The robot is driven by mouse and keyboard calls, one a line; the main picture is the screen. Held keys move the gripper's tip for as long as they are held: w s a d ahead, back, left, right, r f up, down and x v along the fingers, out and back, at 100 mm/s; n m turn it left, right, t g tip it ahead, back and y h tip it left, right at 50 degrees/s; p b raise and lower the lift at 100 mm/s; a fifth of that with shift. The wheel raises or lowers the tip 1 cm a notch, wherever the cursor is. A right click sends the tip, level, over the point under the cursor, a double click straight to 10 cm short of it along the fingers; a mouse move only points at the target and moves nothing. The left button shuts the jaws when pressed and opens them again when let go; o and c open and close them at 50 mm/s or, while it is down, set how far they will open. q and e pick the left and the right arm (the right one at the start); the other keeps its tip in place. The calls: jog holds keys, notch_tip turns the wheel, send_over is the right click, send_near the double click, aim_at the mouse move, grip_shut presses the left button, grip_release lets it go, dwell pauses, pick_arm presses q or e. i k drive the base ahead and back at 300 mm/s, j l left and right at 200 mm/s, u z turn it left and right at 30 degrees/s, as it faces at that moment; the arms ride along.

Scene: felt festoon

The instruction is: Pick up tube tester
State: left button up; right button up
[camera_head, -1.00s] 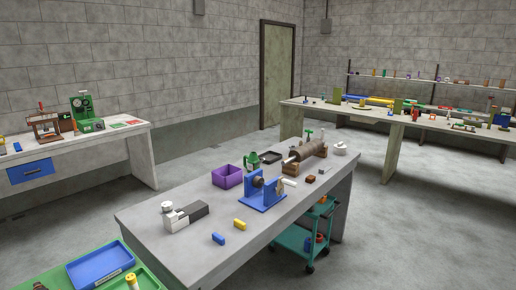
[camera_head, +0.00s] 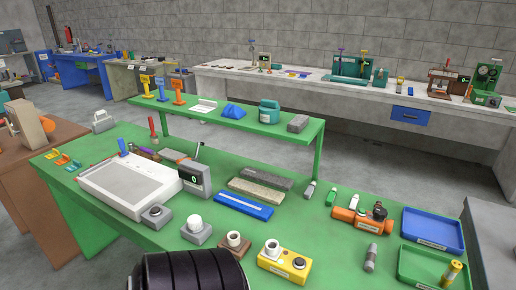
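A green case with an open lid and round dials (camera_head: 487,82) stands on the long white bench at the far right of the head view. It looks most like the tube tester, but I cannot read any label on it. A wooden frame device stands just left of it. The case is well away from me, beyond the green bench. Neither of my grippers shows in the view.
A green bench (camera_head: 330,240) with a raised shelf (camera_head: 235,123) fills the foreground, crowded with instruments and blue and green trays. The white bench (camera_head: 340,88) runs along the wall behind. A dark ribbed cylinder (camera_head: 195,272) shows at the bottom edge. Grey floor lies between the benches.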

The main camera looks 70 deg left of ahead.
aim_at(276, 259)
jog(key=k+u, duration=0.1)
jog(key=u, duration=1.7)
